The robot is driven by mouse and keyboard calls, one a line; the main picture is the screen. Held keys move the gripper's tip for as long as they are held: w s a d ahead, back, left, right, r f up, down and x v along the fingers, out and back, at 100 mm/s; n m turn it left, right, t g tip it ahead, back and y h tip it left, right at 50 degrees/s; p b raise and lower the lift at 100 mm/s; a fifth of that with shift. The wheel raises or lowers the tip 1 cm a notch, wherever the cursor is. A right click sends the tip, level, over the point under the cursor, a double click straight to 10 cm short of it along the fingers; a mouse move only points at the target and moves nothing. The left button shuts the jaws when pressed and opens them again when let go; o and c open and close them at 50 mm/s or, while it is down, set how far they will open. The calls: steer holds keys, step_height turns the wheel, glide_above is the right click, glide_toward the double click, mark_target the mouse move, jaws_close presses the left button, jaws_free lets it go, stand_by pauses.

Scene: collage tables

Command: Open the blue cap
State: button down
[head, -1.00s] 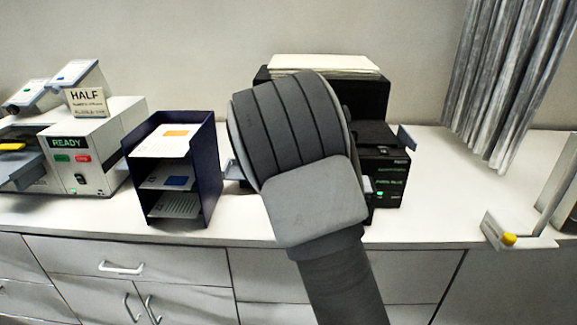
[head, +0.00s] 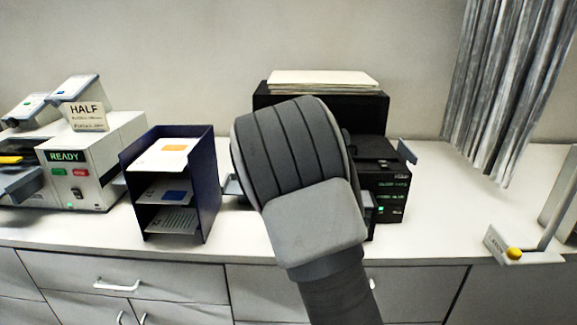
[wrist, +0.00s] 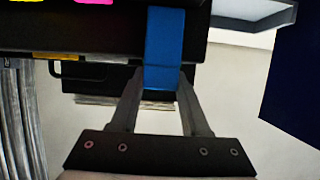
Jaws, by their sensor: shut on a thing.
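The blue cap (wrist: 165,40) is a bright blue upright block on the dark front of the black printer (head: 385,192). In the wrist view, the two fingers of my gripper (wrist: 161,77) close on its lower end, one on each side. The cap looks seated against the printer; I cannot tell whether it is tilted. A yellow cap (wrist: 56,56) and a pink patch (wrist: 94,3) show to its left. In the head view my grey arm hides the gripper, the blue cap and the printer's left part.
A dark blue sorter (head: 206,190) with cards stands left of my arm. Further left is a white machine (head: 110,150) reading READY, with a HALF sign (head: 87,114). Paper (head: 322,79) tops the printer. Grey curtains (head: 510,90) hang right over clear counter (head: 450,215).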

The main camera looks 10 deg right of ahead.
steer(key=shift+c, duration=1.9)
jaws_free()
steer(key=shift+w, duration=0.1)
steer(key=shift+f, duration=0.1)
steer(key=p+v, duration=0.3)
steer(key=v, duration=1.4)
steer(key=shift+s, duration=0.25)
steer(key=shift+a, duration=0.1)
steer(key=shift+c, duration=0.2)
